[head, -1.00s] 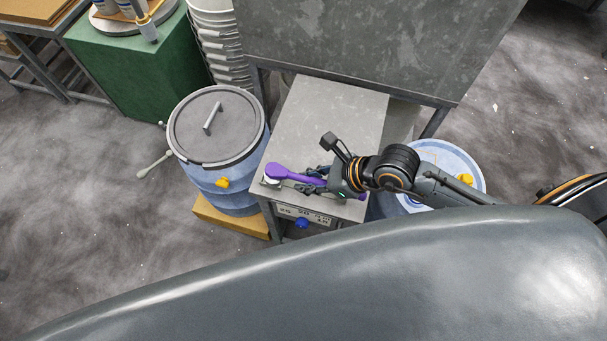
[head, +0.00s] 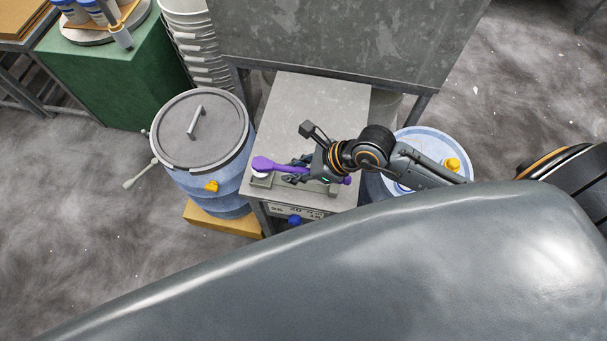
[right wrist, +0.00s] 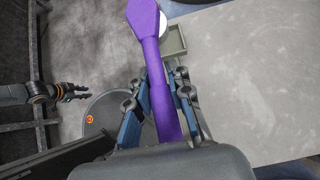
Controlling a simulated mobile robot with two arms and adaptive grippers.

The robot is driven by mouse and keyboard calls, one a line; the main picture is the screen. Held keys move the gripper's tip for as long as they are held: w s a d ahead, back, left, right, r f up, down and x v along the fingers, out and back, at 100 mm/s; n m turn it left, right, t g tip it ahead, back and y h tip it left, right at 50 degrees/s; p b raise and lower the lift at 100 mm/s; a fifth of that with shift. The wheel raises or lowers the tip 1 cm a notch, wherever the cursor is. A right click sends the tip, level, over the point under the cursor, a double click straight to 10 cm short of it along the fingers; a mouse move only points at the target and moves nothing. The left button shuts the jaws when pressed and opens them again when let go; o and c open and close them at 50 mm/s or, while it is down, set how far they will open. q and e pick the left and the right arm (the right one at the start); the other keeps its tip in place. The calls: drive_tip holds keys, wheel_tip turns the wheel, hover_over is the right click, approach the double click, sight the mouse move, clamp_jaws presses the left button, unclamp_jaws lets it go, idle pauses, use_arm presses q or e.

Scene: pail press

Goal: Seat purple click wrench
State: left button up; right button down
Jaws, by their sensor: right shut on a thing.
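The purple click wrench (head: 265,164) is held roughly level above the front of the grey bench top, its broad head to the left. It also shows in the right wrist view (right wrist: 157,85), running between the fingers. My right gripper (head: 293,174) is shut on its handle. A shallow grey-green tray (head: 262,182) lies at the bench's front left; in the right wrist view, the tray (right wrist: 174,53) is beside the wrench head. A white round part (right wrist: 164,25) partly shows behind the head. My left gripper (right wrist: 76,91) shows small in the right wrist view, fingers apart, empty.
A blue drum with a grey lid (head: 200,130) stands left of the bench (head: 318,105). Another blue drum (head: 436,150) stands to its right, partly behind my arm. A grey metal panel (head: 350,40) stands behind. The bench's back half is clear.

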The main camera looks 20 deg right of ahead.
drive_tip(key=shift+w+f, duration=0.15)
drive_tip(key=shift+w, duration=0.9)
wheel_tip(320, 180, down, 4)
drive_tip(key=b, duration=0.3)
drive_tip(key=shift+f, duration=0.15)
drive_tip(key=shift+f+b, duration=0.15)
drive_tip(key=shift+b, duration=0.15)
drive_tip(key=shift+p, duration=0.3)
drive_tip(key=shift+f, duration=0.1)
drive_tip(key=shift+f+b, duration=1.15)
drive_tip(key=shift+f, duration=0.1)
